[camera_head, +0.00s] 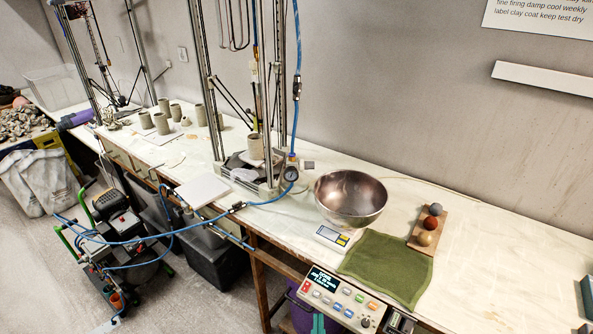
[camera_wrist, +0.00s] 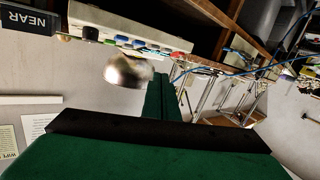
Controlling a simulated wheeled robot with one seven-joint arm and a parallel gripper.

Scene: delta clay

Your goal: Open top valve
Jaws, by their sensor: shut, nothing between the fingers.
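A blue air hose (camera_head: 295,40) hangs down beside the tall printer frame in the head view. A small dark inline valve (camera_head: 297,88) sits high on this hose. Below it is a round pressure gauge with a regulator (camera_head: 291,174). Another dark fitting (camera_head: 237,206) is on the hose at the table's front edge. The fittings are too small to tell open from closed. In the wrist view, my green gripper (camera_wrist: 160,95) is shut and empty. It is apart from the hose, which shows at the right of that view (camera_wrist: 235,70).
A metal bowl (camera_head: 351,198), a white scale (camera_head: 333,238), a green cloth (camera_head: 390,268) and a board with balls (camera_head: 428,230) lie on the table. A control panel (camera_head: 338,300) is at its front edge.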

